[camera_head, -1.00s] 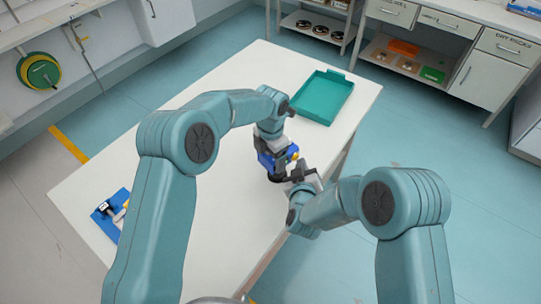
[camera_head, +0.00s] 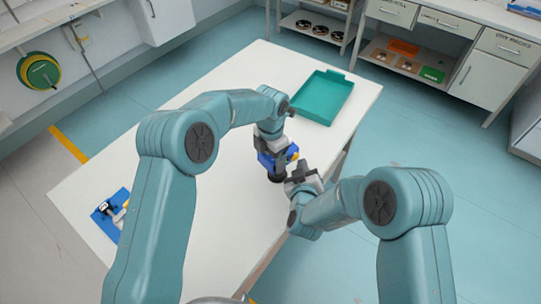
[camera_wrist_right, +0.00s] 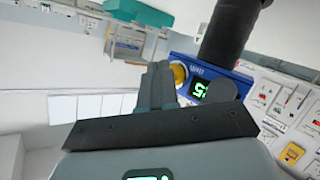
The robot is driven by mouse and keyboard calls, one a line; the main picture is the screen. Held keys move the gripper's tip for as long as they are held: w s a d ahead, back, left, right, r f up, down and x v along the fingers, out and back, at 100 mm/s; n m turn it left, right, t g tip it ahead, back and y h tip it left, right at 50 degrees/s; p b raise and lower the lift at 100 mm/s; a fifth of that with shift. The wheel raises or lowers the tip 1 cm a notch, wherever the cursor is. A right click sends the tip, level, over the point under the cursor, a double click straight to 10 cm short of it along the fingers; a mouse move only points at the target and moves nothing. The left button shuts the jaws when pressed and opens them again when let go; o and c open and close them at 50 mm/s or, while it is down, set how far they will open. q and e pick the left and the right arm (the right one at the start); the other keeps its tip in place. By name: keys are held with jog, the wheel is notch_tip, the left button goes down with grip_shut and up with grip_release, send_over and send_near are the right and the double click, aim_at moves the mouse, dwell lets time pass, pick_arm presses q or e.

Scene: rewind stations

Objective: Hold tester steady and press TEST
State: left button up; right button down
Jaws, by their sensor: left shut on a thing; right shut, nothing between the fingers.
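In the right wrist view the tester (camera_wrist_right: 238,82) shows a lit green display (camera_wrist_right: 199,89) and a round yellow button (camera_wrist_right: 179,74). The button also shows on its right side in the head view (camera_head: 295,156). My right gripper (camera_head: 296,176) is shut and empty, just right of and below the tester. Its fingertips (camera_wrist_right: 160,72) appear beside the button in the wrist view; whether they touch it I cannot tell.
A teal tray (camera_head: 322,97) lies at the white table's (camera_head: 200,240) far right. A blue holder (camera_head: 106,212) with small items sits at the left edge. The table between is mostly clear. Shelves and cabinets (camera_head: 440,50) stand at the back.

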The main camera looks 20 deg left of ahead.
jog(key=s+d, duration=0.1)
jog(key=d, duration=0.1)
jog(key=s+d, duration=0.2)
jog(key=d, duration=0.1)
jog(key=shift+s, duration=0.2)
jog(key=shift+a, duration=0.1)
dwell(0.5)
pick_arm(q)
jog(key=o, duration=1.2)
jog(key=shift+c, duration=0.2)
jog(key=shift+r, duration=0.15)
